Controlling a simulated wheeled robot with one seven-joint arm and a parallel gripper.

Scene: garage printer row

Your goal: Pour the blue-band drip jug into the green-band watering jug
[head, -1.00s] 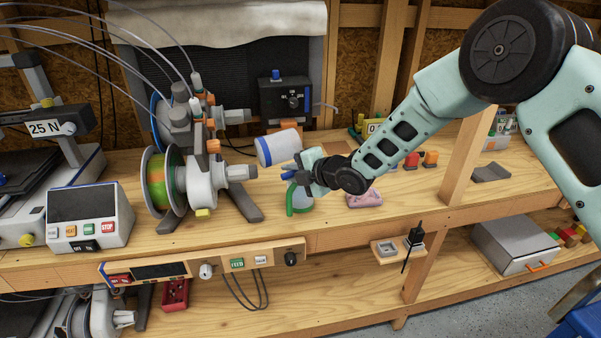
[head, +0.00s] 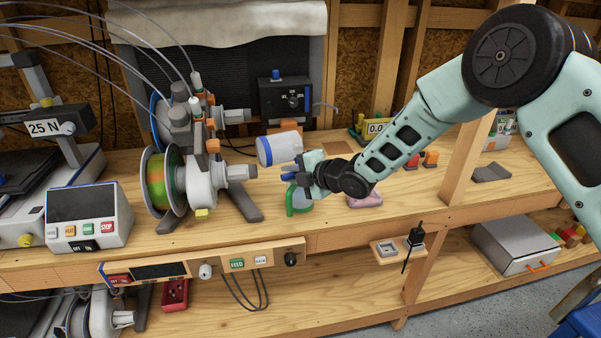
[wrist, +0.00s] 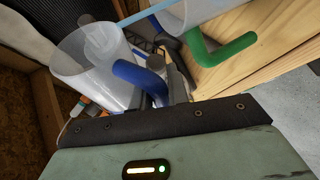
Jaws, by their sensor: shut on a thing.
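The blue-band drip jug (head: 283,146) is a whitish cup tipped nearly onto its side, its blue-banded end to the left. My gripper (head: 293,174) is shut on its blue handle, which shows in the wrist view (wrist: 138,76). The green-band watering jug (head: 303,198) stands on the bench below, partly hidden by my gripper; its green handle points left. In the wrist view the green handle (wrist: 222,52) and part of that jug show at the top right. A pale blue streak runs between the two jugs there; I cannot tell surely whether it is liquid.
A filament spool (head: 160,182) and its grey motor stand left of the jugs. A pink sponge-like item (head: 365,200) lies to the right. A black control box (head: 286,98) stands behind. A wooden post (head: 468,155) rises further right. The bench front is mostly clear.

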